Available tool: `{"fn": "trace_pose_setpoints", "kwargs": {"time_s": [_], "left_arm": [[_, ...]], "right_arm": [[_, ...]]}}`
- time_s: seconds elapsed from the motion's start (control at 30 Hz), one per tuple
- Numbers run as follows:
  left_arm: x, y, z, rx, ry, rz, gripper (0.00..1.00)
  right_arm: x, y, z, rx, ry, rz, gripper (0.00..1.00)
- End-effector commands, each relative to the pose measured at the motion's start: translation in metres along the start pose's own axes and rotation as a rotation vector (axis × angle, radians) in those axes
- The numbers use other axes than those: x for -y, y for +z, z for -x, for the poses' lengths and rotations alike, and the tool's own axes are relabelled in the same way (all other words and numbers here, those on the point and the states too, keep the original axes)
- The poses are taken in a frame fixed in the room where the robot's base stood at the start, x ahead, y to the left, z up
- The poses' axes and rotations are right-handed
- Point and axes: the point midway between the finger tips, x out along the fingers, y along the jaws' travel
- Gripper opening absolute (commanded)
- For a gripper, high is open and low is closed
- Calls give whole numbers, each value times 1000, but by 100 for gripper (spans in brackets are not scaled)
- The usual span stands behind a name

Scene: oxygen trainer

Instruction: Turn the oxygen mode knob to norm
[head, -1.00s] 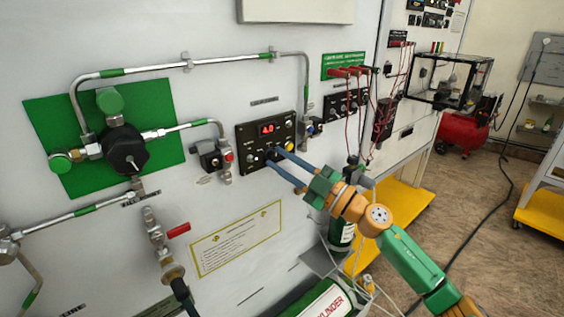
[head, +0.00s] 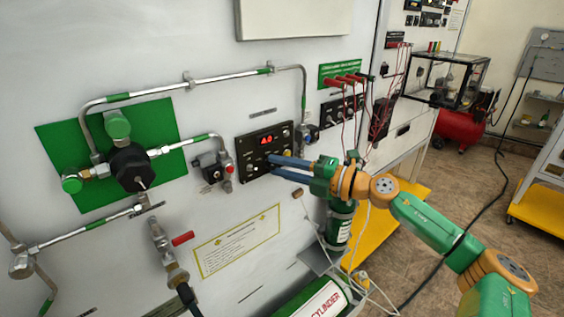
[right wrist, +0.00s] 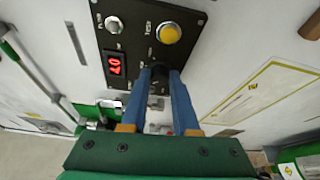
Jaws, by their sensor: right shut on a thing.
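My right gripper (head: 270,164) reaches the lower part of the panel. In the right wrist view its blue fingers (right wrist: 162,76) are shut on a small black knob (right wrist: 160,72). The fingers hide most of the knob, so its pointer and setting cannot be read. My left gripper is not in view.
A green plate with a black regulator (head: 131,168) and metal pipes is left of the panel. A small valve (head: 220,170) sits close to the panel's left edge. Red plugs and cables (head: 350,79) are to the right. A dark cylinder (head: 338,228) stands below my right gripper.

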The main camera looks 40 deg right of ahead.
Motion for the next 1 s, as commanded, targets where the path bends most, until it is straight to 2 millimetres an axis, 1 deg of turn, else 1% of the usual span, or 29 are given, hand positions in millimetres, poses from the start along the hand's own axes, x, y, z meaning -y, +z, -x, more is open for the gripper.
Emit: {"fn": "trace_pose_setpoints", "kwargs": {"time_s": [0.03,0.4,0.63,1.0], "left_arm": [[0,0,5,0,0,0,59],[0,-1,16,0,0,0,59],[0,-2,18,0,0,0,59],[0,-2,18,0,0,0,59]], "right_arm": [[-5,1,0,2,-10,31,0],[-5,1,0,3,-76,194,0],[-4,1,0,4,-90,226,0],[-4,1,0,4,-92,230,0]]}}
